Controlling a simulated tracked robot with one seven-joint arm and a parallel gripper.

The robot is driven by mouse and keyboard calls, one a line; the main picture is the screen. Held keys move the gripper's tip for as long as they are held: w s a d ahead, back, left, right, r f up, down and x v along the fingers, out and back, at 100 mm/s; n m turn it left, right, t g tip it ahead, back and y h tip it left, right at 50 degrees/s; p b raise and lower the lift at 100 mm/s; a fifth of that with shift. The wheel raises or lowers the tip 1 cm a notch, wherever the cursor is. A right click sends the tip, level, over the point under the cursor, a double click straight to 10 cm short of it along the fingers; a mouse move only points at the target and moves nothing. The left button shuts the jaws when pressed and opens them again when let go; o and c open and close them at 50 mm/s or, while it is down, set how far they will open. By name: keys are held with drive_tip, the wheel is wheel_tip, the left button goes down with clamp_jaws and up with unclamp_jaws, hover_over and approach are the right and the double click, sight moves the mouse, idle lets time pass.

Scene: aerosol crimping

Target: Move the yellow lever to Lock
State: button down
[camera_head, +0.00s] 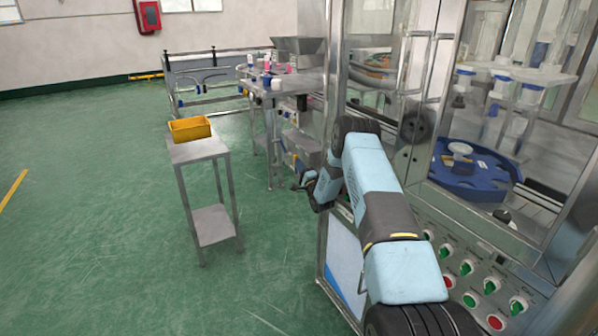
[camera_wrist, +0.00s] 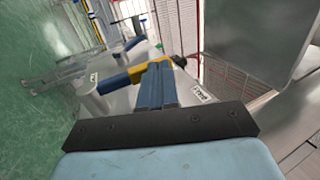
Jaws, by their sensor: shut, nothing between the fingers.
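The yellow lever (camera_wrist: 136,70) shows in the wrist view, just beyond my fingertips, lying slantwise across the picture. A blue part sits at its left end and a dark part near its right end. My gripper (camera_wrist: 158,68) is shut, its two blue fingers side by side with nothing between them. The fingertips overlap the lever in the picture; I cannot tell whether they touch it. Small white labels lie to the left (camera_wrist: 93,78) and right (camera_wrist: 200,93) of the lever, too small to read surely. In the head view my gripper (camera_head: 299,183) is small and dark, beside the machine's left side.
A steel stand (camera_head: 198,150) with a yellow bin (camera_head: 190,128) is left of my arm. A glass-walled machine with a blue turntable (camera_head: 470,172) and a button panel (camera_head: 480,275) is on the right. Steel worktables stand behind. The green floor at left is clear.

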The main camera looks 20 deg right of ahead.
drive_tip(key=shift+x, duration=1.1)
drive_tip(key=shift+w, duration=0.1)
